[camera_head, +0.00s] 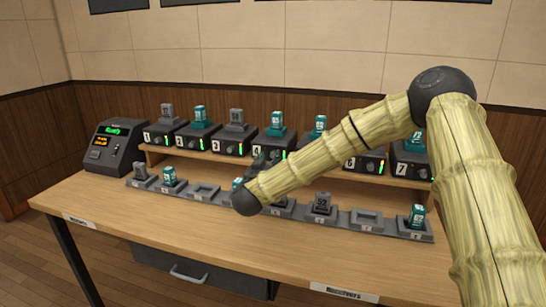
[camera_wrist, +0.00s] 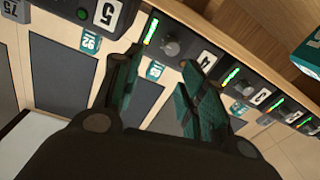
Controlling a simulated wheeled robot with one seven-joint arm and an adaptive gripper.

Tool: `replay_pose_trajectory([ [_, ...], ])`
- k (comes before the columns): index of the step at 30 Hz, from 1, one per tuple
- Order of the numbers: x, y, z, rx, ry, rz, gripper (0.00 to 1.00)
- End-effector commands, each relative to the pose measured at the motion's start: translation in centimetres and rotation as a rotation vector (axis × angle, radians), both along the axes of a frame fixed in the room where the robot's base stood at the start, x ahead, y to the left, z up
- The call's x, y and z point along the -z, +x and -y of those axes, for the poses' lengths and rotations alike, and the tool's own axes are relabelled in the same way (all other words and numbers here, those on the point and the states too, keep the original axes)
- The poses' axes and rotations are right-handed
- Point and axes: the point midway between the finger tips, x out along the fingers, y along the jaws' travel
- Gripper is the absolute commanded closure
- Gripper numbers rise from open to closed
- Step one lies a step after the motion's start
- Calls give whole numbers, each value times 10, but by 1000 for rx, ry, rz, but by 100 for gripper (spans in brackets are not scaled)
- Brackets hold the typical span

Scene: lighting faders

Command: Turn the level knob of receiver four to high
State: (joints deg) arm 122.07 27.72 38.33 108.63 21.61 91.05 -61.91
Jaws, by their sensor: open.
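Receiver four (camera_head: 257,150) is a dark box in the row on the shelf, with a white label 4, a knob and a lit green bar (camera_head: 284,155). In the wrist view its label (camera_wrist: 208,60) appears rotated, and its dark round level knob (camera_wrist: 171,46) shows between and beyond my fingertips. A lit yellow-green bar (camera_wrist: 151,31) is beside the knob. My gripper (camera_head: 266,160) is in front of receiver four and partly covers its knob area in the head view. In the wrist view my gripper (camera_wrist: 163,62) is open and empty. Contact with the knob cannot be told.
Neighbouring receivers (camera_head: 195,138) stand close on both sides. A row of grey docks (camera_head: 205,190), some holding teal or grey packs, lies on the table below. A dark console (camera_head: 112,147) stands at the left. The table's front strip is clear.

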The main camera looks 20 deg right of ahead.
Motion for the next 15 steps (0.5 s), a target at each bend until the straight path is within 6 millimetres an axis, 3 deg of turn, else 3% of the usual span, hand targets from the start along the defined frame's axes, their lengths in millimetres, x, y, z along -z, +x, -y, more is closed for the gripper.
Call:
replay_pose_trajectory([
  [6, 9, 33, 17, 3, 1, -9, 58],
  [15, 10, 50, 26, 1, -1, -12, 58],
])
